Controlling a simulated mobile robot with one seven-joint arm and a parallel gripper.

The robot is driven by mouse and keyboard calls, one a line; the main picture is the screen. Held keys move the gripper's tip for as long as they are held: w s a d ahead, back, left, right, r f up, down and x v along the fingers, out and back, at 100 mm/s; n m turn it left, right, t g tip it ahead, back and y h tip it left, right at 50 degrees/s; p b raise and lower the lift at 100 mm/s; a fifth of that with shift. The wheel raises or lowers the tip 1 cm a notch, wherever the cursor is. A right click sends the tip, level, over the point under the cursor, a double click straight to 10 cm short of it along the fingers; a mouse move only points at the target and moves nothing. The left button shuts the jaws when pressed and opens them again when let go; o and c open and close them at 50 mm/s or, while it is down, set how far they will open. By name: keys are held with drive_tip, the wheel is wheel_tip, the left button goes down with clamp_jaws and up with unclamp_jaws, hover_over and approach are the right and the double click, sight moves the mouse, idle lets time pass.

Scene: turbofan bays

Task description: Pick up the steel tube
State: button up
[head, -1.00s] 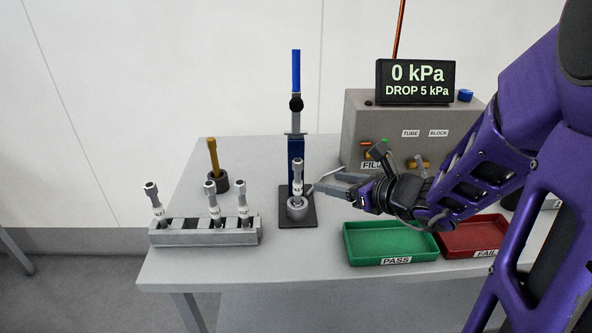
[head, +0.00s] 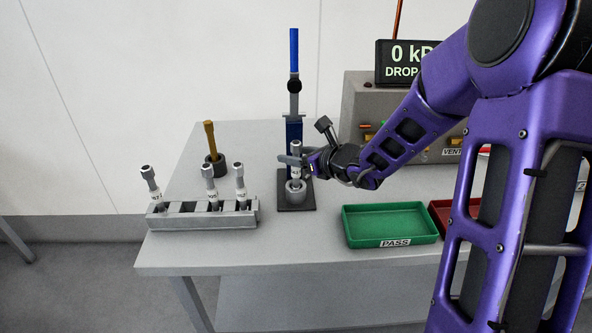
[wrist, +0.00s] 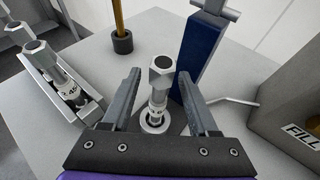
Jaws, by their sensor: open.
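A steel tube (head: 296,164) with a hex head stands upright in a grey round holder (head: 296,190) on the dark base of the blue press stand. In the wrist view the tube (wrist: 159,90) rises between the two fingers of my gripper (wrist: 161,100), with a gap on each side. My gripper (head: 291,161) is open around the tube's upper part and is not closed on it. The tube's lower end is hidden in the holder. Other steel tubes (head: 208,180) stand in the slotted grey rack (head: 202,219) at the left, one tilted.
The blue stand (head: 294,105) rises close behind the tube. A brass-coloured tool (head: 210,142) stands in a dark cup at the back left. A green PASS tray (head: 388,226) and a red tray (head: 438,213) lie at the right. A grey box with a pressure display (head: 400,62) is behind my arm.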

clamp_jaws()
drive_tip(key=shift+r, duration=0.1)
idle(0.4)
